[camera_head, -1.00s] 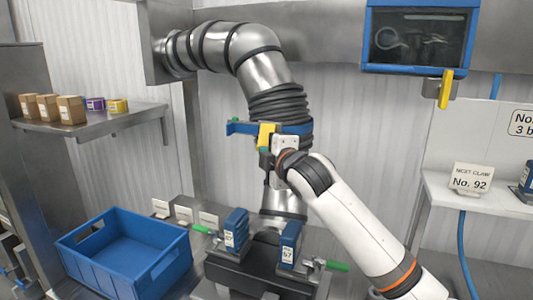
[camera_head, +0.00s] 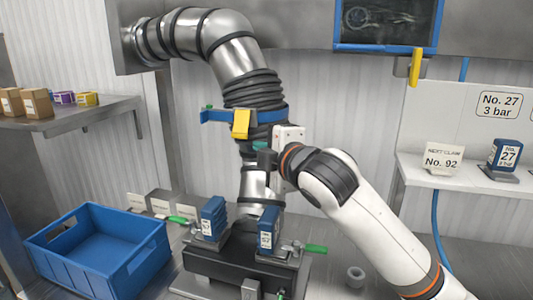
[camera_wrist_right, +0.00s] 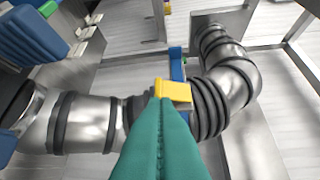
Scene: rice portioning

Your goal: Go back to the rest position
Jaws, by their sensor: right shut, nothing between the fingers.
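My right gripper (camera_head: 262,147) is in front of the steel pipe, just right of and below the yellow lever (camera_head: 240,123) on the blue clamp (camera_head: 214,116). In the right wrist view its teal fingers (camera_wrist_right: 162,103) are together, with nothing seen between them. Their tips overlap the yellow lever (camera_wrist_right: 172,90) there; I cannot tell if they touch it. My white right arm comes in from the lower right. My left gripper is not in view.
The ribbed pipe (camera_head: 232,52) hangs over a black fixture (camera_head: 232,262) with blue blocks (camera_head: 268,230) and green-handled clamps. A blue crate (camera_head: 60,258) stands at left. A shelf (camera_head: 75,118) holds boxes.

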